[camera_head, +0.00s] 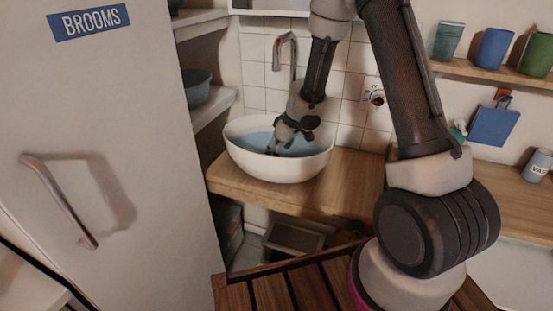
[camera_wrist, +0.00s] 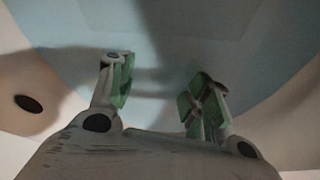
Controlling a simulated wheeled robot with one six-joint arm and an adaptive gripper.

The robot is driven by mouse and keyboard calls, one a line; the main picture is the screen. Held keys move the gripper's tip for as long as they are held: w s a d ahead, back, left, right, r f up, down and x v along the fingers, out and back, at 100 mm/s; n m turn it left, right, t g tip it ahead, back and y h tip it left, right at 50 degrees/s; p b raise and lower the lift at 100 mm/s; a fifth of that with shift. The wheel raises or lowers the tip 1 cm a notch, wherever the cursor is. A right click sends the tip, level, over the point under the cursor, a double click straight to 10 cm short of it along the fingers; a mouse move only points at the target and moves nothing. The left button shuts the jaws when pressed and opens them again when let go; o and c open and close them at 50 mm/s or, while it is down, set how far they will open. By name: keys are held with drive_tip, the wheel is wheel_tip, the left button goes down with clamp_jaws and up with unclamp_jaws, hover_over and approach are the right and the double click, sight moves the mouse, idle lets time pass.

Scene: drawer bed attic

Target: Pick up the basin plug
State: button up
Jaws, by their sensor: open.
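My gripper (camera_head: 283,143) reaches down into the white basin (camera_head: 285,170), its fingers at the bluish water. In the wrist view my gripper (camera_wrist: 158,76) is open, with two green-padded fingers apart and the bluish water or basin floor beyond them. I cannot make out the basin plug for certain in either view. A dark oval (camera_wrist: 28,103) shows on the pale basin wall at the left of the wrist view; whether it is the plug or an opening is unclear. Nothing clear is held between the fingers.
A metal tap (camera_head: 287,50) rises behind the basin. The basin stands on a wooden counter (camera_head: 345,180). A tall white door marked BROOMS (camera_head: 120,130) is at the left. Cups (camera_head: 495,48) stand on a shelf at the upper right. A slatted wooden surface (camera_head: 270,295) is in front.

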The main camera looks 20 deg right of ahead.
drive_tip(key=shift+f, duration=0.25)
drive_tip(key=shift+a, duration=0.1)
drive_tip(key=shift+c, duration=0.4)
clamp_jaws()
drive_tip(key=shift+w+r, duration=0.1)
